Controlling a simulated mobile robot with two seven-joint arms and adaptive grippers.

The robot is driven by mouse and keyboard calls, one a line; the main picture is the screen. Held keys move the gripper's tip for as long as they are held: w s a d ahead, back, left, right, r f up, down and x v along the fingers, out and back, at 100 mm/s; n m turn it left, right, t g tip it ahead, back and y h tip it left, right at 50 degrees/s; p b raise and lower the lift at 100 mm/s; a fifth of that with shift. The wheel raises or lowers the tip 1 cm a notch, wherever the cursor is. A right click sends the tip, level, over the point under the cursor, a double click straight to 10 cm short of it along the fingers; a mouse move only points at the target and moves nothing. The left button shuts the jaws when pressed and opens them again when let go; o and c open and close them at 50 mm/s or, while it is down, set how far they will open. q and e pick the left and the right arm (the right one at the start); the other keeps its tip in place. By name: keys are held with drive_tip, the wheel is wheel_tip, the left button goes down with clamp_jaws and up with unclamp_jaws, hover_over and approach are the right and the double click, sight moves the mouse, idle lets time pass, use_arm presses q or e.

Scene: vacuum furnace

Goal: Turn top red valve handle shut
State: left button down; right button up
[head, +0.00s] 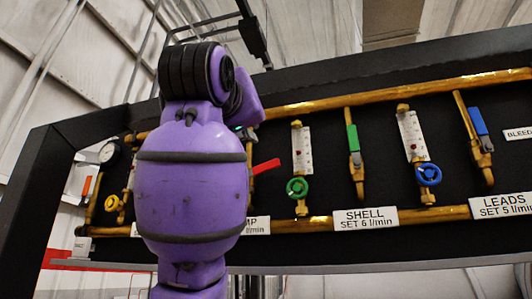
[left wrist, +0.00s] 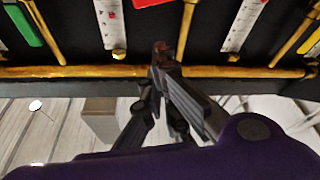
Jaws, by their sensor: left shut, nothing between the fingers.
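The red valve handle (head: 266,166) sticks out to the right from behind my purple left arm in the head view, slanting up across its pipe. Its valve body is mostly hidden by the arm. In the left wrist view, a red piece, apparently this handle (left wrist: 152,3), is cut off by the top edge. My left gripper (left wrist: 160,50) is in the left wrist view, with its dark fingers together and empty. It overlaps the brass pipe in that picture, apart from the red piece; I cannot tell the depth gap. My right gripper is not in view.
Right of the red handle are flow meters with a green knob (head: 297,187) and a blue knob (head: 429,174), plus a green lever (head: 353,139) and a blue lever (head: 478,121). Brass pipe (left wrist: 80,72) crosses the panel. A dark frame (head: 50,185) borders it.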

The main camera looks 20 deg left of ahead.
use_arm(q)
drive_tip(key=r, duration=0.1)
hover_over(259, 170)
drive_tip(key=s+d, duration=0.2)
drive_tip(key=s, duration=0.1)
drive_tip(key=shift+f, duration=0.75)
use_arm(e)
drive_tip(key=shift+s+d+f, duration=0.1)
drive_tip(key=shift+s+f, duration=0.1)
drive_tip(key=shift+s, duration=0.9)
use_arm(q)
drive_tip(key=shift+s, duration=0.15)
drive_tip(key=f+m+h, duration=0.1)
drive_tip(key=d+f+m+h, duration=0.1)
drive_tip(key=m, duration=0.1)
drive_tip(key=shift+d+f, duration=0.1)
drive_tip(key=shift+d, duration=0.2)
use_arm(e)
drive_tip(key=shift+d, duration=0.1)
